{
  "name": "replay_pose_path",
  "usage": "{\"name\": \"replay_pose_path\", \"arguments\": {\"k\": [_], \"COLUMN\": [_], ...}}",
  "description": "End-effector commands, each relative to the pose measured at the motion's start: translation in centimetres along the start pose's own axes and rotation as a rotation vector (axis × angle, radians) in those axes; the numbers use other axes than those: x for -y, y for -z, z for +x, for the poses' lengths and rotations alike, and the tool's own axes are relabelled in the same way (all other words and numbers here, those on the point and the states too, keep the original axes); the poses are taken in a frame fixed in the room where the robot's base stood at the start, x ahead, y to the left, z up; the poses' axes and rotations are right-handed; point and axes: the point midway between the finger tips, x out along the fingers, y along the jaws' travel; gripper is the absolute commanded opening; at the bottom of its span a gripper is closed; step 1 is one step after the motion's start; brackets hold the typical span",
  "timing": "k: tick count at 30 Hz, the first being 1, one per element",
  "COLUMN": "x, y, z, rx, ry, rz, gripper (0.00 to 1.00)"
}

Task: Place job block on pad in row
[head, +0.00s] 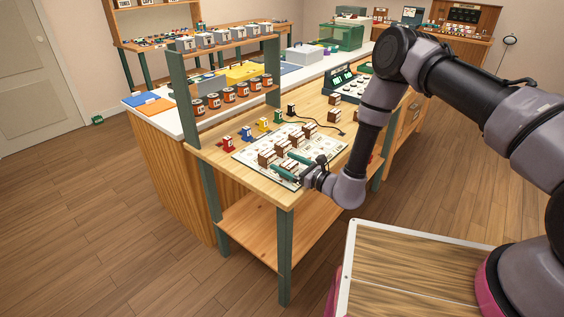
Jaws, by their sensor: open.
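A pale printed sheet (247,156) lies on the wooden workbench (215,149). Several brown-and-white blocks stand on it in rows, among them a front-left block (266,158), a middle block (282,147) and a far block (310,129). Which one is the job block I cannot tell, and separate pads are too small to make out. My gripper (291,166) is open, low over the sheet's front right part, with its teal fingers pointing left near the blocks. Whether a block sits between the fingers I cannot tell. My wrist hides part of the sheet.
Small blue, yellow, green and black pieces (246,133) line the sheet's back edge. Two more brown blocks (334,107) stand near a dark console (345,83) and a cable. A rack (178,100) with labelled cans rises behind. Wooden floor (130,230) lies open at the left.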

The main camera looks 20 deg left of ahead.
Motion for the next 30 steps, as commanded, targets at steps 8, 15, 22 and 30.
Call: {"name": "replay_pose_path", "arguments": {"k": [8, 15, 22, 30], "x": [0.1, 0.0, 0.0, 0.7], "y": [0.1, 0.0, 0.0, -5.6], "z": [-6.2, -9.4, -10.1, -9.1], "rx": [-0.003, -0.001, 0.001, 0.057], "ry": [0.004, 0.002, 0.0, -0.103], "rz": [0.004, 0.002, 0.001, -0.053], "gripper": [0.97, 0.97, 0.97, 0.97]}}
